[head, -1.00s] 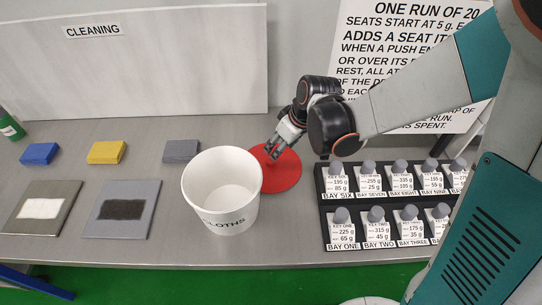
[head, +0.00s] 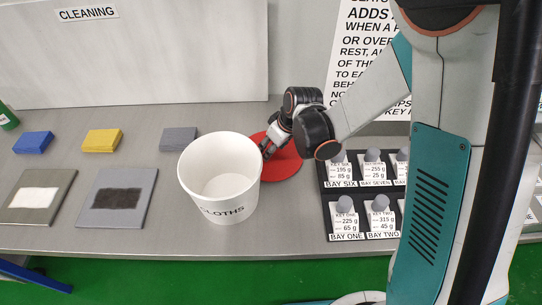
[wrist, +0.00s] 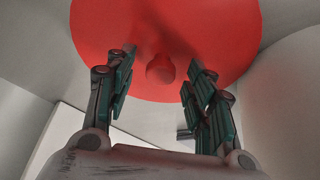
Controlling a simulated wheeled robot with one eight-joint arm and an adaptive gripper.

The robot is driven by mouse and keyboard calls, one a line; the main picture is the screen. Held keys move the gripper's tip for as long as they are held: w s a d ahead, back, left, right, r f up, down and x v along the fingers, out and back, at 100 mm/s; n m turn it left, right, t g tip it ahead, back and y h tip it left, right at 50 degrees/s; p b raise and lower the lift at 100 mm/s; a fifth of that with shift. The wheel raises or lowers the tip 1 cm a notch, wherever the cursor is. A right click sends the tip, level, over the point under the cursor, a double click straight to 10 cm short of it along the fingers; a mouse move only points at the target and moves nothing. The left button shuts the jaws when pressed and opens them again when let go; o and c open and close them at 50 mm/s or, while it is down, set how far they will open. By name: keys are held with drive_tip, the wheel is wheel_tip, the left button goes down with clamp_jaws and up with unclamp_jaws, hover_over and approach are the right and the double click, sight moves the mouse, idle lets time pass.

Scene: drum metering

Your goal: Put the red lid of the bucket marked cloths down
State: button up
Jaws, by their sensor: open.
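The red lid (head: 285,166) lies flat on the grey bench just right of the white bucket marked CLOTHS (head: 221,185). The bucket stands upright and open, and looks empty. My gripper (head: 268,150) is at the lid's upper left part, close to the bucket's rim, and hides some of the lid. In the wrist view the red lid (wrist: 205,25) fills the top, with its red knob (wrist: 160,69) between and beyond my open fingers (wrist: 158,88). The fingers are apart from the knob, with nothing held.
Blue (head: 33,142), yellow (head: 102,140) and grey (head: 178,140) blocks lie on the bench at left, behind two trays (head: 75,215). A black rack (head: 333,200) of labelled bays stands to the right. Bare bench lies in front of the lid.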

clamp_jaws()
drive_tip(key=shift+r, duration=0.1)
